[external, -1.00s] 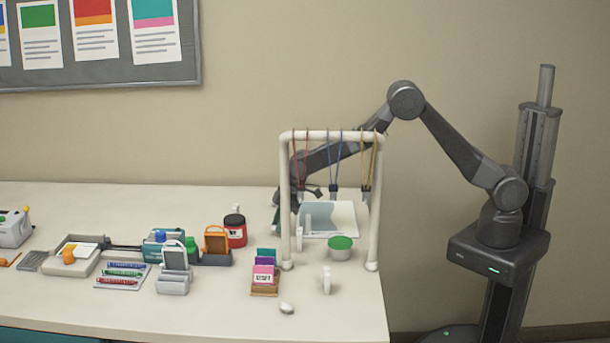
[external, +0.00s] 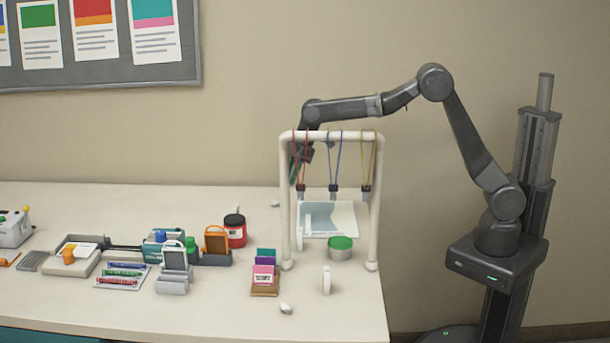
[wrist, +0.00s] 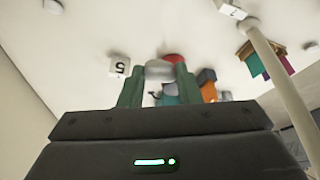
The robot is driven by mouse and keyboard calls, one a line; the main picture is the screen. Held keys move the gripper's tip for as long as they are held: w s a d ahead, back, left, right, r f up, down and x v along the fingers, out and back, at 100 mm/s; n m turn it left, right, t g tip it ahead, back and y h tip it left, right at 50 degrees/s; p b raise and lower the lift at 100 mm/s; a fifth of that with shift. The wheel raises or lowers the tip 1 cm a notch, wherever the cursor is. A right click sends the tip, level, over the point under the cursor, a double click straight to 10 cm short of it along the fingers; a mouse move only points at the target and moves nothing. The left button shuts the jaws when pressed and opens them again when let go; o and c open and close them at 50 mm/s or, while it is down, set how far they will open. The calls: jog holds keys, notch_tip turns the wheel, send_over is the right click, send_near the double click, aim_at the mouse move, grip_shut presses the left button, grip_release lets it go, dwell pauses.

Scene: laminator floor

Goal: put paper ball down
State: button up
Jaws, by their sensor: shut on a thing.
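My gripper (external: 294,172) hangs above the back of the table, behind the left post of the white frame. Its green fingers are shut on a pale grey-white paper ball (wrist: 160,70), which shows between the fingertips in the wrist view. In the external view the held ball cannot be made out. Another small white lump (external: 275,203) lies on the table below and left of the gripper; it shows in the wrist view too (wrist: 53,6). A further white lump (external: 286,308) lies near the front edge.
A red jar (external: 236,232), a card holder (external: 265,283) and phone-like stands are further left. The back left of the table is clear.

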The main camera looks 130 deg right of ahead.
jog(key=n+b, duration=0.1)
jog(key=b, duration=0.3)
send_over(333, 219)
jog(key=s, duration=0.1)
notch_tip(333, 219, down, 6)
jog(key=shift+y, duration=0.3)
jog(key=f, duration=0.5)
jog(key=shift+s+a+p, duration=0.25)
jog(key=shift+a+p, duration=0.05)
jog(key=shift+a, duration=0.05)
jog(key=shift+f, duration=2.4)
jog(key=shift+f, duration=0.1)
jog(key=shift+f, duration=0.15)
jog(key=o, duration=0.9)
jog(key=shift+r, duration=0.2)
